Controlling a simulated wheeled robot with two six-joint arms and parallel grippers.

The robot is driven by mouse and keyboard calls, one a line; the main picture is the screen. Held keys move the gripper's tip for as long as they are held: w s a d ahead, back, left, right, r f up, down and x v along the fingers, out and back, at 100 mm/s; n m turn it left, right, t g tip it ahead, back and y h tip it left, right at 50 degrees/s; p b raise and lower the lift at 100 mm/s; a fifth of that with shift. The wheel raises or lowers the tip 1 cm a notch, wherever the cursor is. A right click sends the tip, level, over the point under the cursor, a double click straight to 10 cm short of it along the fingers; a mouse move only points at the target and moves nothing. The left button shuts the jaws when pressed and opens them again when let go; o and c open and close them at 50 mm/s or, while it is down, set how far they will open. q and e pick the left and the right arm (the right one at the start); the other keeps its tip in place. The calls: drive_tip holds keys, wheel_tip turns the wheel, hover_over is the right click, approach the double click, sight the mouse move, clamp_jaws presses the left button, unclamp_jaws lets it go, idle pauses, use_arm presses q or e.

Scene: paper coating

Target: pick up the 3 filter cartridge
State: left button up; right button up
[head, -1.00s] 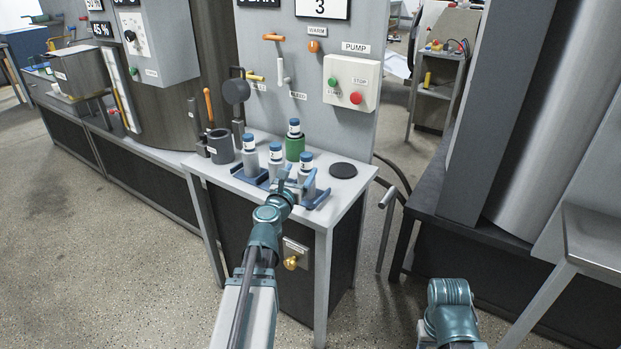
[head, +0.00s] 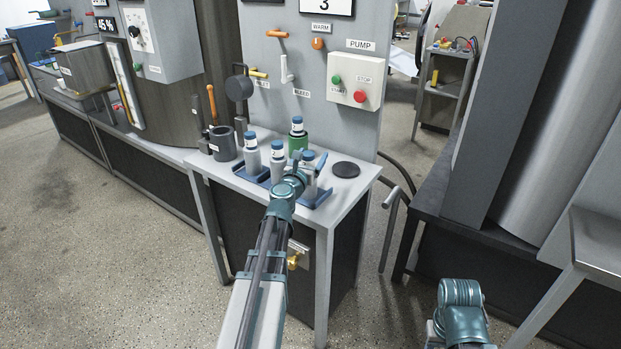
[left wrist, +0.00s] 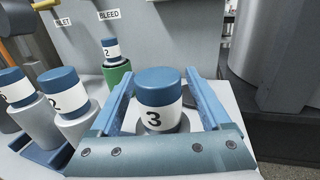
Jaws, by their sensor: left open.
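The 3 filter cartridge (left wrist: 158,100), with a blue cap and a white label, stands upright in the left wrist view. It shows partly behind my arm in the head view (head: 308,162). My left gripper (left wrist: 160,76) is open, with one blue finger on each side of the cartridge. Gaps show between cartridge and fingers, so it is not gripped. In the head view the left gripper (head: 302,174) is over the right end of the blue rack (head: 256,178). Of my right arm only a link shows; its gripper is out of view.
Two similar cartridges (head: 250,155) (head: 277,160) stand left of it. Another cartridge (head: 297,128) sits in a green holder (head: 297,145) behind. A dark grey cup (head: 222,145) and black disc (head: 346,169) are on the bench. The control panel (head: 355,80) rises behind.

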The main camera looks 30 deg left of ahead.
use_arm(q)
drive_tip(key=shift+c, duration=0.3)
clamp_jaws()
idle(1.1)
